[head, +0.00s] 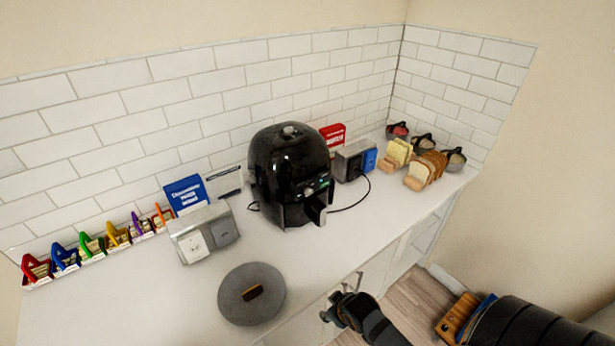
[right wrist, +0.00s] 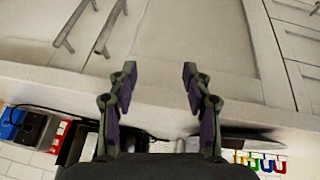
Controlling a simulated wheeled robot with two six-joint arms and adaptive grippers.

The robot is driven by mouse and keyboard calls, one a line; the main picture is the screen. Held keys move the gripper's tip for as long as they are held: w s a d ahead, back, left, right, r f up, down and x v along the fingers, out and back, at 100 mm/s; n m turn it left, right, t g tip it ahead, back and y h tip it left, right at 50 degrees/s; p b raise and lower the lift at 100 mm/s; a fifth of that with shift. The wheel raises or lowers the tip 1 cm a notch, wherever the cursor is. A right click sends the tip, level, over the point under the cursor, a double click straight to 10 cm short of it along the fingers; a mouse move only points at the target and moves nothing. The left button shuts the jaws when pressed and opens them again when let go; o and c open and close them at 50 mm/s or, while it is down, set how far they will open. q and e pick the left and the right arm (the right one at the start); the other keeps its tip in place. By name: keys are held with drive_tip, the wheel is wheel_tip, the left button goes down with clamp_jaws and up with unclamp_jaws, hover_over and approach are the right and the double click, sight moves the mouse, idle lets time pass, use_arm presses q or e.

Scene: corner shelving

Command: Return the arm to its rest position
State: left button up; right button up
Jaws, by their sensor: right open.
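My right gripper (head: 340,306) is in front of the counter's front edge in the head view, near the cabinet handles. Its arm comes in from the lower right. In the right wrist view the two fingers of the gripper (right wrist: 158,82) stand apart with nothing between them. Behind them are the white cabinet fronts and the counter edge, seen upside down. My left gripper is in neither view.
A white counter (head: 330,232) holds a black air fryer (head: 285,165), a grey round plate (head: 235,312) with a small brown piece (head: 253,291), a grey-white socket box (head: 195,245), several coloured holders, and bread (head: 418,176). Wooden floor (head: 405,297) shows at right.

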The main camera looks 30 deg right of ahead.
drive_tip(key=s+d+f+m+g+b, duration=0.15)
drive_tip(key=s+f, duration=0.35)
drive_tip(key=f, duration=0.6)
drive_tip(key=s+f+g+b, duration=0.1)
drive_tip(key=s+f+b, duration=0.2)
drive_tip(key=s+f, duration=0.5)
drive_tip(key=s+d+f+g+b, duration=0.1)
drive_tip(key=s+f+b, duration=0.15)
drive_tip(key=f, duration=1.05)
drive_tip(key=s+f, duration=0.3)
drive_tip(key=s, duration=0.2)
drive_tip(key=s+a+f+g+b, duration=0.1)
drive_tip(key=s+f, duration=0.2)
drive_tip(key=s, duration=0.3)
drive_tip(key=shift+s+a+f, duration=0.15)
drive_tip(key=shift+a+f, duration=0.15)
drive_tip(key=shift+f, duration=0.05)
drive_tip(key=shift+m, duration=0.25)
